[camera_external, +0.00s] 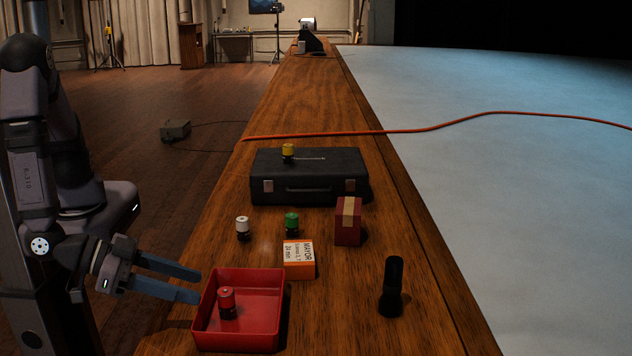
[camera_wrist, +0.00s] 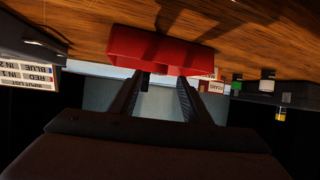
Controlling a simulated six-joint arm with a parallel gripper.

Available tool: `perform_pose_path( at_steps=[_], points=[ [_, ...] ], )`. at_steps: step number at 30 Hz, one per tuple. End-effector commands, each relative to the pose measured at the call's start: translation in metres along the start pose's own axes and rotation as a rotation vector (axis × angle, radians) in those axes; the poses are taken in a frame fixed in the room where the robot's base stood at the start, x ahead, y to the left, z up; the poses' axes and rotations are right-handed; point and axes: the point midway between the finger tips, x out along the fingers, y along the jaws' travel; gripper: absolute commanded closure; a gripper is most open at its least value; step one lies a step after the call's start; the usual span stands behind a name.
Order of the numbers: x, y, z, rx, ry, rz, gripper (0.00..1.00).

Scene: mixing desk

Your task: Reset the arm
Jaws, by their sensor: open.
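My gripper (camera_external: 200,286) is at the lower left in the external view, its two blue-grey fingers apart with nothing between them. The fingertips are close to the left side of the red tray (camera_external: 276,308); I cannot tell whether they touch it. In the wrist view my gripper (camera_wrist: 162,78) is also open and empty, with the red tray (camera_wrist: 160,48) just beyond the fingertips. A red battery-like cylinder (camera_external: 227,303) stands upright inside the tray.
A white cylinder (camera_external: 243,228), green cylinder (camera_external: 292,224), orange-white box (camera_external: 299,259), dark red box (camera_external: 348,221) and black flashlight-like object (camera_external: 392,287) stand on the wooden ledge. A yellow-topped cylinder (camera_external: 288,151) stands on the black case (camera_external: 309,188). An orange cable (camera_external: 400,131) crosses behind.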

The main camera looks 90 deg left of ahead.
Motion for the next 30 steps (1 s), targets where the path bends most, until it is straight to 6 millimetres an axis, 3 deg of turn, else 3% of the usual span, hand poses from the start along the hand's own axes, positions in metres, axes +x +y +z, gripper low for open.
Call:
perform_pose_path(
  at_steps=[14,24,30],
  points=[
    [0.004,0.003,-0.010,-0.025,-0.045,0.012,0.56],
    [0.026,0.011,-0.050,-0.158,-0.332,0.111,0.56],
    [0.031,0.001,-0.061,-0.175,-0.536,0.213,0.56]
  ],
)
